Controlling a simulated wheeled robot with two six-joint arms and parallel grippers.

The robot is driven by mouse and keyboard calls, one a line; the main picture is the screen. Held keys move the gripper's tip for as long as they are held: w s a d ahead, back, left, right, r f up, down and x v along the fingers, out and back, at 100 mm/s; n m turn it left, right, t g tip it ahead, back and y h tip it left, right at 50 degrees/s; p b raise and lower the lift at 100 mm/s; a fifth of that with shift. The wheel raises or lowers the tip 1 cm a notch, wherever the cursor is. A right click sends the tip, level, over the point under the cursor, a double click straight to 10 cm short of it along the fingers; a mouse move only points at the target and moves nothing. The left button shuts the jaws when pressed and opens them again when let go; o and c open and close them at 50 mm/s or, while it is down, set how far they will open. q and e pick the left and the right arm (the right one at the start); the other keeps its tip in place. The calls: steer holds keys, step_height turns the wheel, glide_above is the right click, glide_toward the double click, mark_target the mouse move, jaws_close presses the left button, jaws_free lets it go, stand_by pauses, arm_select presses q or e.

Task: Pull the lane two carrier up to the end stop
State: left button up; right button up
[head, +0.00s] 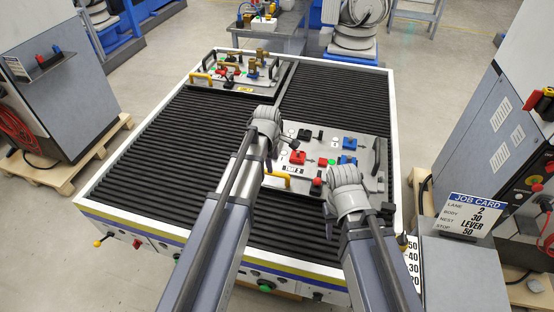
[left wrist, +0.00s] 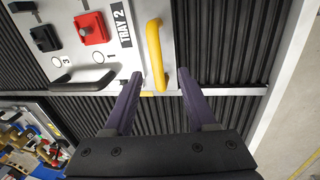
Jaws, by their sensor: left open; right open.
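The lane two carrier is the grey plate (head: 315,135) marked TRAY 2, lying on the ribbed table. Its yellow handle (head: 277,178) is at its near-left edge. In the left wrist view, the yellow handle (left wrist: 157,55) stands between the tips of my left gripper (left wrist: 160,76). This gripper is open, with a gap showing on both sides of the handle. In the head view my left gripper is mostly hidden behind its own arm. My right gripper (head: 350,215) is open over the near-right part of the carrier. I cannot pick out the end stop.
A second carrier (head: 215,70) with a yellow handle lies at the table's far left. The carrier bears red (head: 297,157), blue (head: 349,143) and black blocks. A job card (head: 472,214) reads lane 2, lever, stop 50. A number scale (head: 413,262) is at the near-right corner. Bare ribbed surface lies left.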

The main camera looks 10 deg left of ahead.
arm_select(q)
steer(key=shift+w+a+n, duration=0.25)
steer(key=shift+w+n, duration=0.05)
steer(key=shift+w, duration=0.05)
steer(key=f+b, duration=0.2)
steer(key=w+f+b, duration=0.1)
steer(key=f+b, duration=0.4)
steer(key=shift+w+f+b, duration=0.25)
steer(key=shift+b, duration=0.15)
jaws_close()
stand_by(1.2)
